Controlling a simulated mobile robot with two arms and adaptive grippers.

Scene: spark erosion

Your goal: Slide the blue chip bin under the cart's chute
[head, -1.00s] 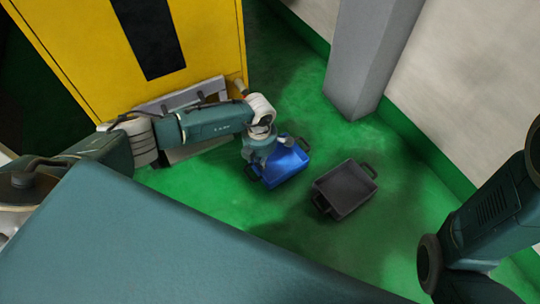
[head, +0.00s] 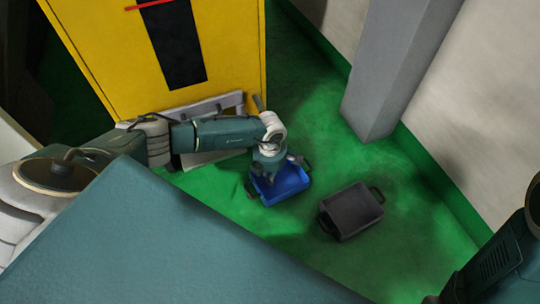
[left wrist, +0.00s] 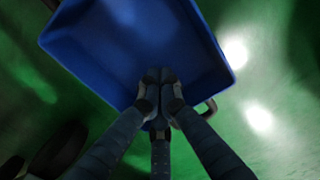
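The blue chip bin (head: 292,186) sits on the green floor in front of the yellow cabinet, with dark handles at its ends. It fills the top of the left wrist view (left wrist: 100,45) and looks empty. My left gripper (head: 270,176) reaches down over the bin. In the left wrist view its fingers (left wrist: 160,78) come together across the bin's near rim, tips over the inside. I see nothing between the tips; contact with the wall is unclear. A grey frame (head: 215,106) low on the cabinet may belong to the cart; I cannot pick out the chute. My right gripper is out of view.
A dark grey bin (head: 350,211) stands just right of the blue one. The yellow cabinet (head: 110,60) rises behind. A grey pillar (head: 385,80) and a pale wall (head: 470,120) bound the right. Green floor is open around the bins.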

